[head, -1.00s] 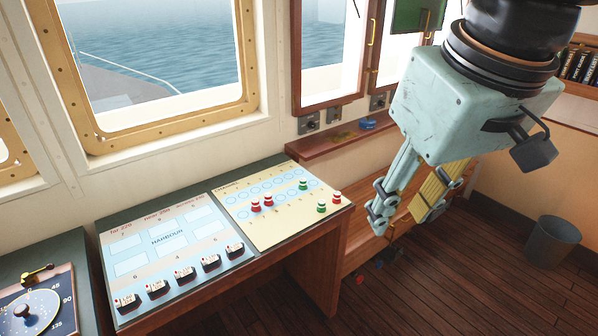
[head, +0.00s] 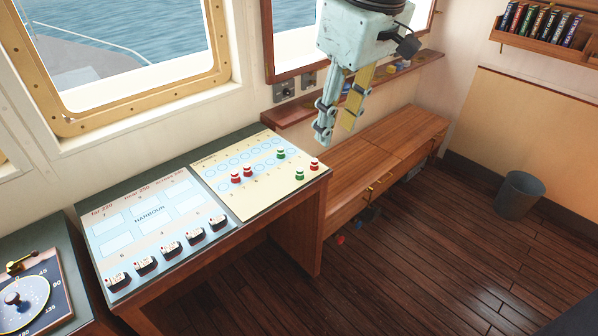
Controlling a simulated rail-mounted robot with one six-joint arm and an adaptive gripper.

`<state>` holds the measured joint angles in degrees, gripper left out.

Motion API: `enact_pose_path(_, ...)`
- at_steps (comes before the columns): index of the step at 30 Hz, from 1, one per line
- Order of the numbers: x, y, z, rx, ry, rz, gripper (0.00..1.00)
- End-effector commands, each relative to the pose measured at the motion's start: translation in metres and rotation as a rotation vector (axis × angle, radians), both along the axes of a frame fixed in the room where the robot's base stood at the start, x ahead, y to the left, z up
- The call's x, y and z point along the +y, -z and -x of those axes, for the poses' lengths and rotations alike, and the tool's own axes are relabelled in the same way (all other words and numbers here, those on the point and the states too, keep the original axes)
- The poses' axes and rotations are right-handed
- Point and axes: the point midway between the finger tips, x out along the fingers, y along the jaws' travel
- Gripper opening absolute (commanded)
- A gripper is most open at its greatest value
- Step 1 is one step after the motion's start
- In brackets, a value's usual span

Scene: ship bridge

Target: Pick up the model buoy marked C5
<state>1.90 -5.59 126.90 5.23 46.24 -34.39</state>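Several small model buoys stand on the cream chart panel (head: 262,200) at the right of the sloped console. Two red-and-white buoys (head: 242,174) stand close together at the left. A green-and-white buoy (head: 281,154) stands farther back on a ring. Another green buoy (head: 299,174) and a red-and-white buoy (head: 314,163) stand near the panel's right edge. Their markings are too small to read, so I cannot tell which is C5. My gripper (head: 336,133) hangs pointing down, apart from the buoys, beyond the panel's right edge in the picture. Its fingers are apart with nothing between them.
The harbour panel (head: 150,218) at the left holds several model ships (head: 172,250) along its front. A wooden bench (head: 385,150) runs behind and right of my gripper. A bin (head: 519,195) stands on the open floor. Small coloured items (head: 341,240) lie below the bench.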

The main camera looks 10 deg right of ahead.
Motion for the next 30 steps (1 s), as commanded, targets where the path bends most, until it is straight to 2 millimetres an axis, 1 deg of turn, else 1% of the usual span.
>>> enact_pose_path(1, 0.000, 0.001, -0.009, 0.005, -0.015, 0.002, 0.34)
enact_pose_path(3, 0.000, 0.003, -0.020, 0.010, -0.038, 0.003, 0.34)
enact_pose_path(16, -0.003, 0.024, -0.087, 0.031, -0.177, 0.015, 0.34)
enact_pose_path(30, -0.007, 0.061, -0.157, 0.052, -0.329, 0.023, 0.34)
